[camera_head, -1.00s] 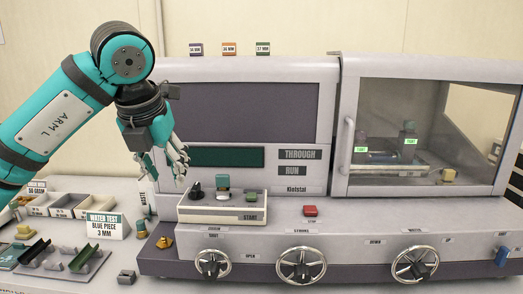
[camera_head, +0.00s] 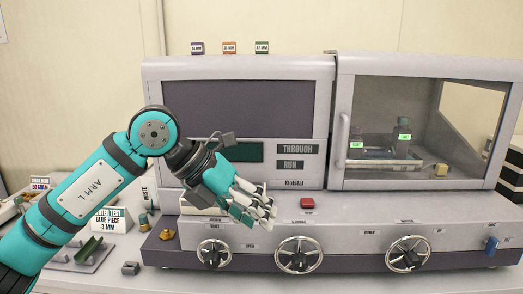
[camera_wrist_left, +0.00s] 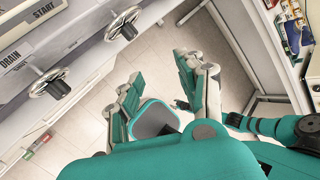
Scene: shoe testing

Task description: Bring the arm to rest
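My left arm (camera_head: 88,192), teal with an "ARM L" plate, reaches in from the left in the head view. Its left gripper (camera_head: 266,208) hangs in front of the testing machine (camera_head: 230,70), over the start panel and above the handwheels. It hides most of that panel.
Several handwheels, among them the middle one (camera_head: 299,254), stick out along the machine's front. A red button (camera_head: 307,203) sits on its ledge.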

